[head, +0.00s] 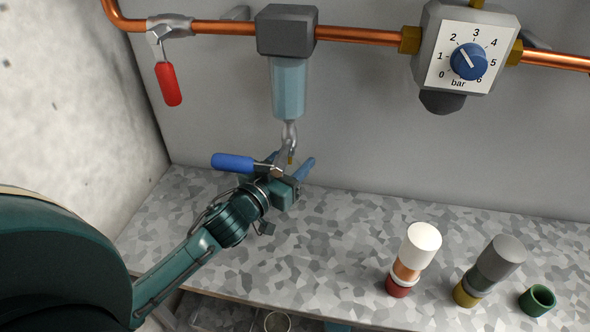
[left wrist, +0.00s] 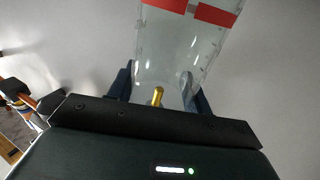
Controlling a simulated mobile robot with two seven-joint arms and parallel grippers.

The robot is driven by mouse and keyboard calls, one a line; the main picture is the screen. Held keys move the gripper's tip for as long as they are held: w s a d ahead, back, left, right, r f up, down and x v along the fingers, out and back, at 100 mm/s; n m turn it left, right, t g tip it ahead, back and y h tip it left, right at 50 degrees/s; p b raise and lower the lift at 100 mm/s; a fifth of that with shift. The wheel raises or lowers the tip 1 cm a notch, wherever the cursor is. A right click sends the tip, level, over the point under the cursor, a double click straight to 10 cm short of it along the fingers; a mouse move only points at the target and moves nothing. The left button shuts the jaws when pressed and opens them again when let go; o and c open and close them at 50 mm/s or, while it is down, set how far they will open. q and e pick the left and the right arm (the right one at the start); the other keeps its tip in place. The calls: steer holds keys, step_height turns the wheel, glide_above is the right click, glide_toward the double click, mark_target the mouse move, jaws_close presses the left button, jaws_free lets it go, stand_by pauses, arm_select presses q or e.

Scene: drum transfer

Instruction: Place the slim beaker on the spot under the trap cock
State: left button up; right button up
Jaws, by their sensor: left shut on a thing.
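The trap cock (head: 289,132) hangs below the bluish trap bowl (head: 289,88), with a brass spout and a blue lever handle (head: 233,163) to the left. My left gripper (head: 292,165) is close to the spout in the head view. In the left wrist view a clear glass with tick marks and red bands, seemingly the slim beaker (left wrist: 180,45), stands between my blue fingers, shut on it. The brass spout (left wrist: 157,96) shows at its far end. The beaker is hard to make out in the head view. No marked spot is visible. My right gripper is out of view.
A white-capped container (head: 421,245), a grey-capped one (head: 497,258) and a green ring-shaped cup (head: 537,300) stand at the counter's right. A copper pipe (head: 360,35) with a red-handled valve (head: 168,84) and a dial (head: 468,61) crosses the wall. The mid-counter (head: 335,235) is clear.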

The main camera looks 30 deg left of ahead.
arm_select(q)
steer(key=shift+w+f, duration=0.1)
steer(key=shift+w, duration=0.45)
steer(key=shift+f+b, duration=0.6)
steer(key=shift+f, duration=1.15)
steer(key=o, duration=1.3)
steer(key=shift+s+r, duration=0.1)
steer(key=shift+s, duration=0.05)
steer(key=s+a, duration=0.1)
steer(key=s, duration=1)
steer(key=shift+s+a, duration=0.3)
steer(key=shift+s, duration=0.05)
